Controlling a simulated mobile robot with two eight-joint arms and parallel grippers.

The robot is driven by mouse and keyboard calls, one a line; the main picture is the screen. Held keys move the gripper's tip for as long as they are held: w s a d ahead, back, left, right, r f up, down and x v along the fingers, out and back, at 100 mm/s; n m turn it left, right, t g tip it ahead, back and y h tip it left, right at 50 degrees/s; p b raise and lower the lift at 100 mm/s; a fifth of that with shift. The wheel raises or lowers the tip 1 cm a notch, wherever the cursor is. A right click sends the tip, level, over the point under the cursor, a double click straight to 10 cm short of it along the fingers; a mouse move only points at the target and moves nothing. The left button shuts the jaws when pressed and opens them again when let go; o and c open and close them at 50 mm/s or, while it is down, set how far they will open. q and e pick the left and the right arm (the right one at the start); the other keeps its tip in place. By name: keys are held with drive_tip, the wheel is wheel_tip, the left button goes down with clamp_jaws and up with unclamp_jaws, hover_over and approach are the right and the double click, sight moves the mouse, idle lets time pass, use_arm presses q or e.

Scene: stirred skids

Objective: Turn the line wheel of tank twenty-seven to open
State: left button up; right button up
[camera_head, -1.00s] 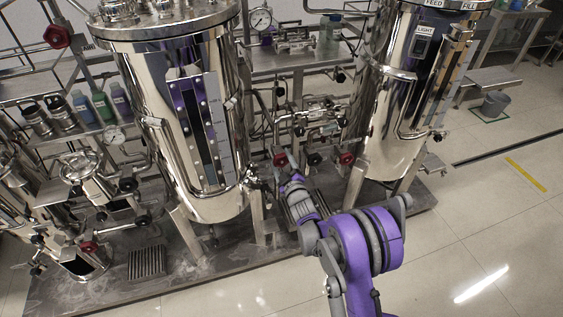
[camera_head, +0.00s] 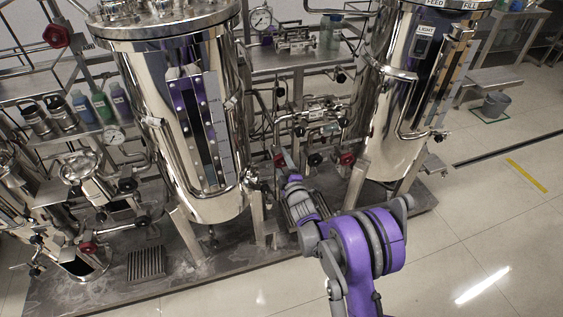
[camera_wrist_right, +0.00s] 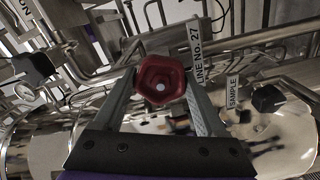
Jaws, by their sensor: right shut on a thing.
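The line wheel is a dark red lobed handwheel (camera_wrist_right: 160,84), seen in the right wrist view beside a tag reading LINE No. 27 (camera_wrist_right: 196,52). My right gripper (camera_wrist_right: 162,92) has one finger on each side of the wheel and is shut on it. In the head view my right gripper (camera_head: 282,160) reaches into the pipework between the two large tanks. There a red part shows at its tip, and the grip itself is small and partly hidden by the arm. My left gripper is not in view.
A large steel tank (camera_head: 150,130) stands left of my arm and another (camera_head: 385,110) stands right. A second red wheel (camera_head: 347,158) is close on the right. A SAMPLE tag (camera_wrist_right: 232,93) and black knob (camera_wrist_right: 268,98) sit right of the gripper.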

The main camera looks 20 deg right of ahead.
drive_tip(key=o, duration=1.3)
drive_tip(key=shift+s, duration=0.1)
drive_tip(key=s, duration=1)
drive_tip(key=shift+s+d+p, duration=0.15)
drive_tip(key=shift+s+p, duration=0.2)
drive_tip(key=shift+p, duration=0.05)
